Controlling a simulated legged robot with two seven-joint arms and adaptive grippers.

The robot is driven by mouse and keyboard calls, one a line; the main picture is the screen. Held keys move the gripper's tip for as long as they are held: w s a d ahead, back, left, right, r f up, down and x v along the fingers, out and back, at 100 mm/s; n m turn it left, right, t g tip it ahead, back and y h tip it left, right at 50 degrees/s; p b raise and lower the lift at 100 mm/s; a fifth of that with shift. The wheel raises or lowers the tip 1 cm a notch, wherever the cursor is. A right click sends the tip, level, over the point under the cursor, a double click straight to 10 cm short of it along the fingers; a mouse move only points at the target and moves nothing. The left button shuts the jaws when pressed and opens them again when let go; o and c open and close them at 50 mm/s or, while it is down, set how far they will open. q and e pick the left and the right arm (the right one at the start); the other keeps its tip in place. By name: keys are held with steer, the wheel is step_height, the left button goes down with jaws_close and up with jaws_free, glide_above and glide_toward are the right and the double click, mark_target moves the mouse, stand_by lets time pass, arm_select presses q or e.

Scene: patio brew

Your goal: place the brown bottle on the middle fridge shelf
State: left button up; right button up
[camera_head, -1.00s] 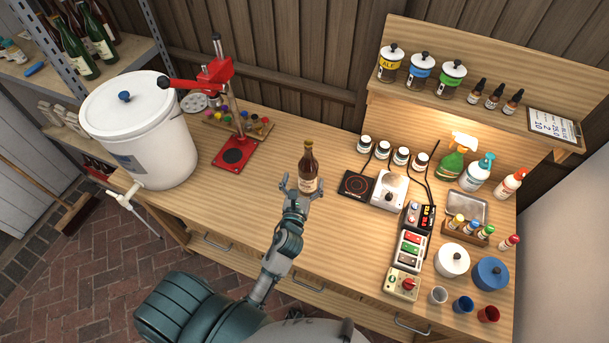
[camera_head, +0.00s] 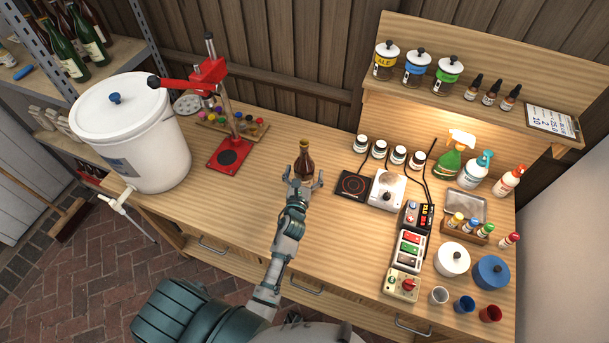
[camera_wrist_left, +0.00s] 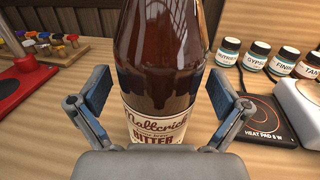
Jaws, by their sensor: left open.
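The brown bottle (camera_head: 304,161) stands upright on the wooden bench. In the left wrist view the bottle (camera_wrist_left: 165,50) fills the middle, with a cream label reading "BITTER" facing the camera. My left gripper (camera_head: 304,180) is open, with one finger on each side of the bottle. In the left wrist view the gripper (camera_wrist_left: 160,100) shows a gap at the left finger and a small one at the right. The bottle's base is hidden behind the gripper. No fridge shelf is in view, and my right gripper is not in view.
A red bottle capper (camera_head: 230,155) and a white bucket (camera_head: 135,140) stand to the left. A heat pad (camera_head: 353,186) and a white stirrer device (camera_head: 387,190) sit close on the right. Small jars (camera_head: 380,149) line the back. Bare bench lies in front.

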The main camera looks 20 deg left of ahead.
arm_select(q)
steer(key=shift+s, duration=0.1)
steer(key=c, duration=1.7)
steer(key=shift+r, duration=0.15)
steer(key=shift+c, duration=1)
